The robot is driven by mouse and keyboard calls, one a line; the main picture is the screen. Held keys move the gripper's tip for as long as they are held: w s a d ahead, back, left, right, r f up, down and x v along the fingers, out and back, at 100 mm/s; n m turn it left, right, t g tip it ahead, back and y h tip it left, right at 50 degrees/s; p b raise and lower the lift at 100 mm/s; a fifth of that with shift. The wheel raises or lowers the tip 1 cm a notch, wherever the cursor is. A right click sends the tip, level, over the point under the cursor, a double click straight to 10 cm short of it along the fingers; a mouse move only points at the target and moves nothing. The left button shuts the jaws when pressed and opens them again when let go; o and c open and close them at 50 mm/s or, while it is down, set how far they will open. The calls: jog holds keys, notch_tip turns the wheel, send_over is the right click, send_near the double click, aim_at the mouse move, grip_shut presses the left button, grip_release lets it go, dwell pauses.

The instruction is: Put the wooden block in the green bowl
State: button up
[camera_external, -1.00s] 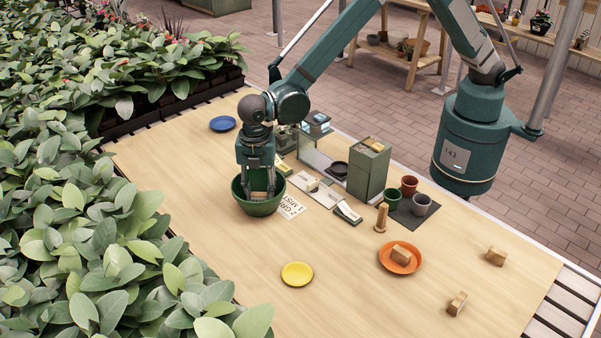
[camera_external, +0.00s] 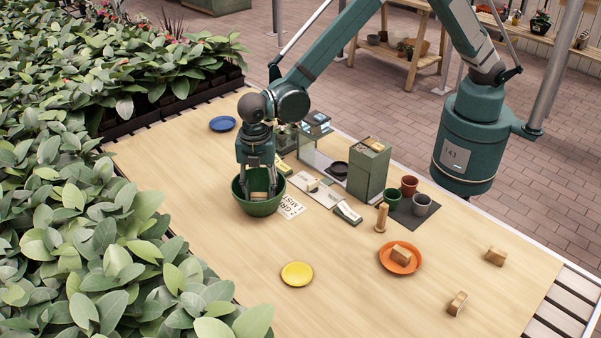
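The green bowl (camera_external: 262,209) stands on the table at centre left. My gripper (camera_external: 258,190) points straight down into it, with its fingers inside the rim. The fingers look spread apart. A wooden block (camera_external: 259,195) shows low between them inside the bowl, partly hidden by the fingers and the rim. Whether it touches the bowl's floor is hidden. Another wooden block (camera_external: 401,254) lies on the orange plate (camera_external: 413,266). Two more wooden blocks, one upper (camera_external: 496,256) and one lower (camera_external: 457,303), lie on the bare table at the right.
A yellow plate (camera_external: 297,274) lies in front and a blue plate (camera_external: 222,123) at the back left. A green box (camera_external: 368,171), small pots (camera_external: 409,186) and an upright wooden piece (camera_external: 381,217) stand right of the bowl. Leafy plants (camera_external: 80,220) line the left edge.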

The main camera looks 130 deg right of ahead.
notch_tip(320, 180, up, 12)
jog(key=p, duration=0.1)
jog(key=shift+f+p, duration=0.2)
jog(key=shift+p, duration=0.1)
dwell(0.6)
jog(key=s+a+r+m+t, duration=0.2)
jog(key=s+a+r, duration=0.6)
jog(key=s+r, duration=0.25)
jog(key=s+a+r+m+t, duration=0.1)
jog(key=s+a+r+m, duration=0.1)
jog(key=s+a+r, duration=0.8)
jog(key=s+a+m+t, duration=0.2)
jog(key=s+a, duration=0.2)
jog(key=s, duration=0.9)
jog(key=s+a+m+t, duration=0.2)
jog(key=s+a+m, duration=0.1)
jog(key=s, duration=1)
jog(key=shift+s+a+f, duration=0.15)
jog(key=shift+a+f, duration=0.05)
jog(key=shift+a, duration=0.65)
